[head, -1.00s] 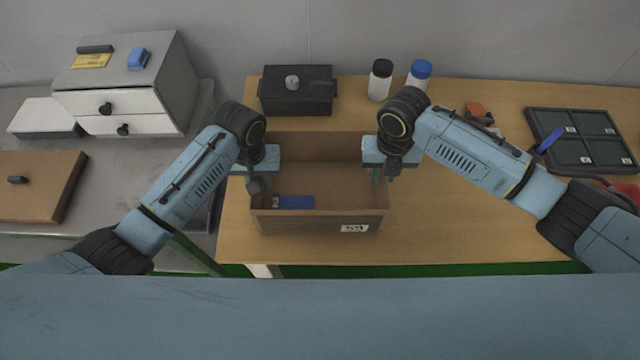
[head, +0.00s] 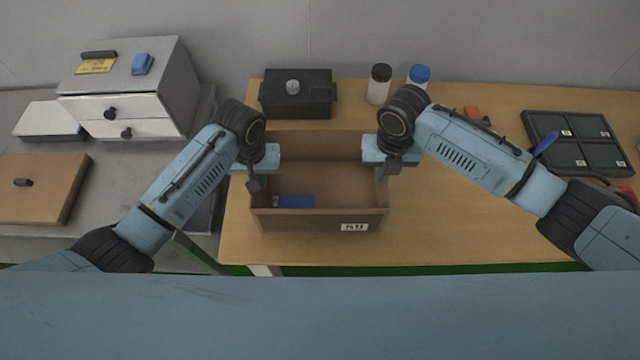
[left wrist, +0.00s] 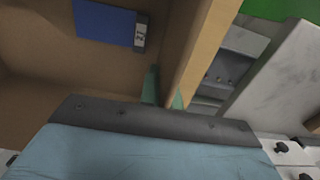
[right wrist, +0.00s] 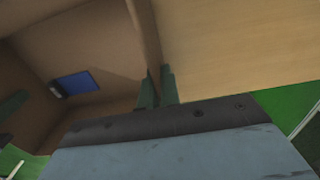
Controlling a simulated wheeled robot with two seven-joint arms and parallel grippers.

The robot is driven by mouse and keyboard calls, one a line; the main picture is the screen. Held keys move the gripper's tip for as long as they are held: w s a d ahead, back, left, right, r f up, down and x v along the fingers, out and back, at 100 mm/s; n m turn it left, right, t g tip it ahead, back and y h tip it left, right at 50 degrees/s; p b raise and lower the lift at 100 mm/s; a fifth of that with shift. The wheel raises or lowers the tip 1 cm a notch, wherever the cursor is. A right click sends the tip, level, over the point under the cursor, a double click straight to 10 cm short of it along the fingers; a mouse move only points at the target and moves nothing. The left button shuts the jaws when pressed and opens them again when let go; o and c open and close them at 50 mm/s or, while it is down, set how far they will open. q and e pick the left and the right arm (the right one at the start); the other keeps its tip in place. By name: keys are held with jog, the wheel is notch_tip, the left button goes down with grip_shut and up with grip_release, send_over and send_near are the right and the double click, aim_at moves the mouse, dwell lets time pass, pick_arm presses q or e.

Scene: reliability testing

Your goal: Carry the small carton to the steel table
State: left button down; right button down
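The small carton (head: 300,221) is an open brown box with a white label on its front wall, at the near left end of the wooden table. A blue item (head: 297,201) lies inside it. My left gripper (left wrist: 164,92) has its green fingers on either side of the carton's left wall. My right gripper (right wrist: 158,88) has its fingers on either side of the right wall. Both look shut on the walls. I cannot tell whether the carton's bottom touches the wooden table. The grey steel table (head: 105,215) is at the left.
The wooden table (head: 470,205) holds a black box (head: 297,94), two bottles and a dark compartment tray (head: 575,143). On the steel table are a drawer cabinet (head: 130,90), a white box and a brown board (head: 40,188). The steel table's near part looks bare.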

jog(key=shift+r+p, duration=1.2)
jog(key=shift+r, duration=0.35)
jog(key=shift+f, duration=0.1)
